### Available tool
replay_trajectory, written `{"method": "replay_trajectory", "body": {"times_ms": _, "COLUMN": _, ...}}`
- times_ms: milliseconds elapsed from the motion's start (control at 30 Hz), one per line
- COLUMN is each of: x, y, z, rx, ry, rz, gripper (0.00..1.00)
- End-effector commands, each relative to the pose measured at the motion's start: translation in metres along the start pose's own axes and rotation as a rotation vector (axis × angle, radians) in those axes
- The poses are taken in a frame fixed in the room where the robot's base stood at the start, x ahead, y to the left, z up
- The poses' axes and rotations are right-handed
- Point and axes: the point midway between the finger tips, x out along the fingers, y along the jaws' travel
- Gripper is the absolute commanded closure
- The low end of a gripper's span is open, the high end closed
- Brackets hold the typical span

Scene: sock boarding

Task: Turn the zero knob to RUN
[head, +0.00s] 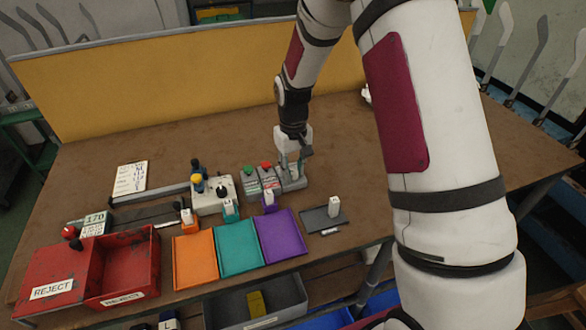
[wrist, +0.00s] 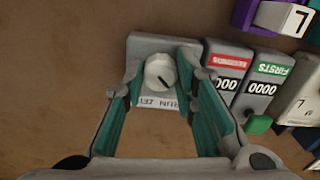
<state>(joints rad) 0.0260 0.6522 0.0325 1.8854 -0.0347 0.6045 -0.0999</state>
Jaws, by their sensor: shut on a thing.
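The zero knob (wrist: 160,72) is a pale round knob with a dark pointer line slanting toward the lower right in the wrist view. It sits on a grey box (wrist: 143,45), which also shows in the head view (head: 293,184). A white label (wrist: 158,103) on the box reads upside down; its right-hand word looks like RUN, the left like SET. My gripper (wrist: 159,76) has its teal-lined fingers on either side of the knob, shut on it. In the head view my gripper (head: 293,163) reaches down over the box and hides the knob.
Two counters, with a red label (wrist: 228,72) and a green label (wrist: 262,80), stand right beside the box in the wrist view. Orange (head: 194,260), teal (head: 238,248) and purple (head: 280,237) trays lie in front. A red reject bin (head: 130,262) stands at the left.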

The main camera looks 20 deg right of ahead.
Motion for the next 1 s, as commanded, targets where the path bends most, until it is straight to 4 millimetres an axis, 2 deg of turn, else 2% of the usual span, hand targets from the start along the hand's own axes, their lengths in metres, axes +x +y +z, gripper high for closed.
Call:
{"method": "replay_trajectory", "body": {"times_ms": 33, "x": -0.001, "y": 0.000, "z": 0.000, "rx": -0.001, "ry": 0.001, "rz": 0.000, "gripper": 0.72}}
{"method": "replay_trajectory", "body": {"times_ms": 100, "x": -0.001, "y": 0.000, "z": 0.000, "rx": -0.001, "ry": 0.001, "rz": 0.000, "gripper": 0.56}}
{"method": "replay_trajectory", "body": {"times_ms": 133, "x": 0.000, "y": 0.000, "z": 0.000, "rx": -0.001, "ry": 0.001, "rz": 0.000, "gripper": 0.54}}
{"method": "replay_trajectory", "body": {"times_ms": 400, "x": 0.000, "y": 0.000, "z": 0.000, "rx": 0.000, "ry": 0.001, "rz": 0.000, "gripper": 0.54}}
{"method": "replay_trajectory", "body": {"times_ms": 533, "x": -0.008, "y": 0.000, "z": -0.001, "rx": 0.001, "ry": 0.003, "rz": 0.000, "gripper": 0.54}}
{"method": "replay_trajectory", "body": {"times_ms": 667, "x": -0.027, "y": 0.000, "z": -0.001, "rx": 0.001, "ry": 0.005, "rz": 0.001, "gripper": 0.54}}
{"method": "replay_trajectory", "body": {"times_ms": 1000, "x": -0.094, "y": 0.000, "z": -0.001, "rx": 0.001, "ry": 0.004, "rz": 0.001, "gripper": 0.54}}
